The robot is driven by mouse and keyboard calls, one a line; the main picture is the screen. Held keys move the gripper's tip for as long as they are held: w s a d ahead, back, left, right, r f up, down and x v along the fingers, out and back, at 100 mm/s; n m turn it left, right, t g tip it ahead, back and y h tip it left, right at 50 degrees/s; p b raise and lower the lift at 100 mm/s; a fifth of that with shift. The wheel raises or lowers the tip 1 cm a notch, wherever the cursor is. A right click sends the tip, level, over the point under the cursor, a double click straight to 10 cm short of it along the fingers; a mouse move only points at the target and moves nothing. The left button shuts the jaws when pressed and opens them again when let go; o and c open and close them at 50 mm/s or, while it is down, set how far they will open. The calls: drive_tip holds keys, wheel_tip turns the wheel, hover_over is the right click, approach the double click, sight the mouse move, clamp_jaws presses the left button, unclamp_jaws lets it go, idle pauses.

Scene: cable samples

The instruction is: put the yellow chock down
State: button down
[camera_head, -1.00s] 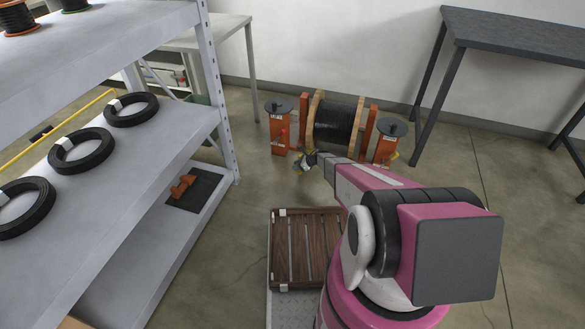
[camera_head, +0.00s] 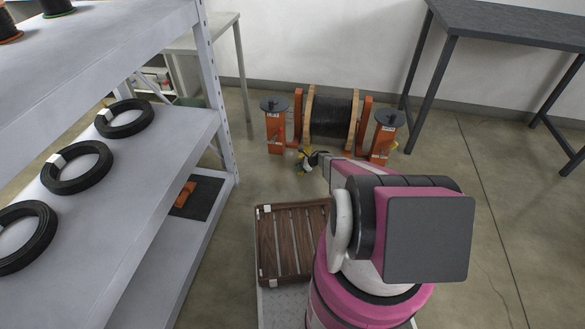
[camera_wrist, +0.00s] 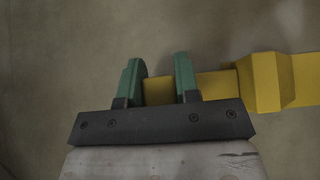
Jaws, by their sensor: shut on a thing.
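The yellow chock shows in the wrist view (camera_wrist: 265,82), with its bar between the two green fingers of my gripper (camera_wrist: 160,85) and its thicker wedge part out to the right. My gripper is shut on it. In the head view my gripper (camera_head: 308,160) is over the floor in front of the cable drum stand, and only small bits of yellow show at it. Bare floor shows around the chock in the wrist view. I cannot tell how high the chock is above the floor.
A black cable drum (camera_head: 331,117) sits in an orange stand (camera_head: 275,130) just beyond my gripper. A wooden slatted deck (camera_head: 290,245) is in front. A grey shelf (camera_head: 150,150) with cable coils (camera_head: 78,168) is on the left. A dark table (camera_head: 510,25) stands back right. Floor is open on the right.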

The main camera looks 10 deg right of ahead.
drive_tip(key=shift+d+f, duration=0.1)
drive_tip(key=shift+f, duration=0.1)
drive_tip(key=c, duration=0.8)
unclamp_jaws()
drive_tip(key=shift+c, duration=0.2)
